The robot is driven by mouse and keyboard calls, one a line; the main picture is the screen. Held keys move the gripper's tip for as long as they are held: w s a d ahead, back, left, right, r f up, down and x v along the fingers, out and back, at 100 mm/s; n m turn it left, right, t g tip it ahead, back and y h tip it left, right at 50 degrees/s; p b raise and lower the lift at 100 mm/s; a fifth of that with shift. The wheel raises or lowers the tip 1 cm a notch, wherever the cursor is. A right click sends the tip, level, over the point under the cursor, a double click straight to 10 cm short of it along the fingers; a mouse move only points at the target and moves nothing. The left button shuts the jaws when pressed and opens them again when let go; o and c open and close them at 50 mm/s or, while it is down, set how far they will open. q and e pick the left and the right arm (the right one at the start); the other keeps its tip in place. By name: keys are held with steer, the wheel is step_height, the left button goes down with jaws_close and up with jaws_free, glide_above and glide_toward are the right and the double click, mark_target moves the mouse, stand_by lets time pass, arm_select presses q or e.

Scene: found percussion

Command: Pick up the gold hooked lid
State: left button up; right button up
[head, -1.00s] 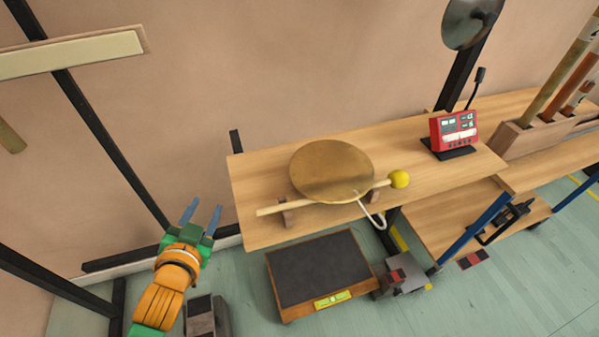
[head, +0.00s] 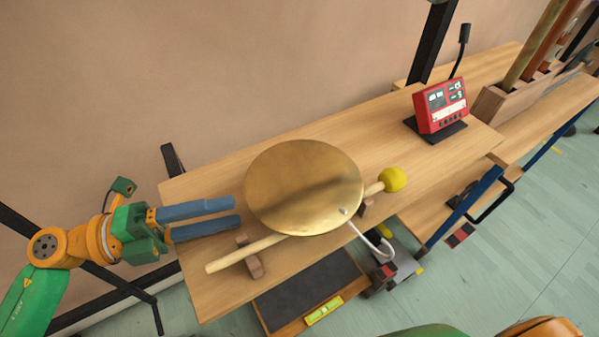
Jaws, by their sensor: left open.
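The gold lid (head: 300,180) is a round disc on the wooden bench. A pale hook (head: 376,243) sticks out from its front right edge, past the bench edge. My left gripper (head: 238,214) has blue fingers. It is open and empty, with its fingertips at the lid's left rim; I cannot tell whether they touch it. The lid hides part of a mallet (head: 241,254) with a yellow ball head (head: 392,179). My right gripper is not in view; an orange and green part of my body shows at the bottom right.
The mallet rests on wooden blocks (head: 249,257) along the bench's front (head: 215,297). A red device (head: 440,106) with a microphone stands behind on the right. The bench behind the lid is clear.

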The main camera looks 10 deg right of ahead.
mark_target(259, 214)
arm_select(q)
steer(key=d, duration=0.2)
steer(key=s+d+p, duration=0.1)
steer(key=d, duration=0.1)
steer(key=d+p, duration=0.1)
steer(key=d, duration=0.1)
steer(key=shift+s+r, duration=0.2)
steer(key=shift+r, duration=0.05)
steer(key=shift+w+d+f, duration=0.1)
steer(key=shift+d, duration=0.15)
steer(key=shift+a, duration=0.1)
jaws_close()
stand_by(0.6)
